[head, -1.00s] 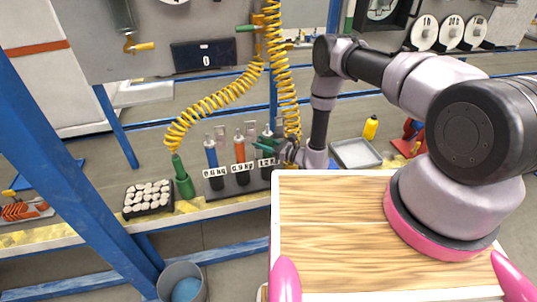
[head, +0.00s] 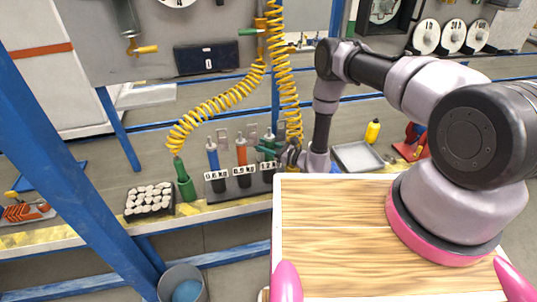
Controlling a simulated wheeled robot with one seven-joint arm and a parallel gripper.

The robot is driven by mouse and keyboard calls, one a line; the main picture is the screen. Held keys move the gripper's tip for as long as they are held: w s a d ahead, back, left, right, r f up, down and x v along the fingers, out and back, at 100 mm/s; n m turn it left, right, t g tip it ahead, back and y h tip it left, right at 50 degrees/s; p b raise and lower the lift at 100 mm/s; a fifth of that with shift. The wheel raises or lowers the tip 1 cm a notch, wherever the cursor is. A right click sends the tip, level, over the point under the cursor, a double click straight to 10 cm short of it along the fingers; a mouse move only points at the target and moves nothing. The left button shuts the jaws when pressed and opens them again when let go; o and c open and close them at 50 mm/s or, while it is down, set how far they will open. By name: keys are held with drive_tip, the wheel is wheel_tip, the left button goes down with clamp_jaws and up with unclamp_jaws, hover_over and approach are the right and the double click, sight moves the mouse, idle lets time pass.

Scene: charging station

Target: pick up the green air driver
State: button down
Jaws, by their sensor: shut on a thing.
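The rack (head: 218,197) on the bench has labels along its front and holds a blue driver (head: 213,158), an orange driver (head: 241,152) and, on its right, the green air driver (head: 267,148). My gripper (head: 280,152) reaches in from the right, at the upper part of the green driver, and is shut on it. The driver stands about upright at the right slot. My fingers and wrist hide part of it, and I cannot tell whether its lower end is clear of the slot.
A green tool (head: 185,182) on a coiled yellow hose (head: 215,108) stands left of the rack, beside a black tray of white pieces (head: 150,199). A grey tray (head: 357,157) and yellow bottle (head: 372,131) lie right. A blue post (head: 75,150) crosses the left foreground.

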drive_tip(key=shift+r, duration=0.1)
wheel_tip(320, 180, up, 28)
idle(0.5)
idle(0.5)
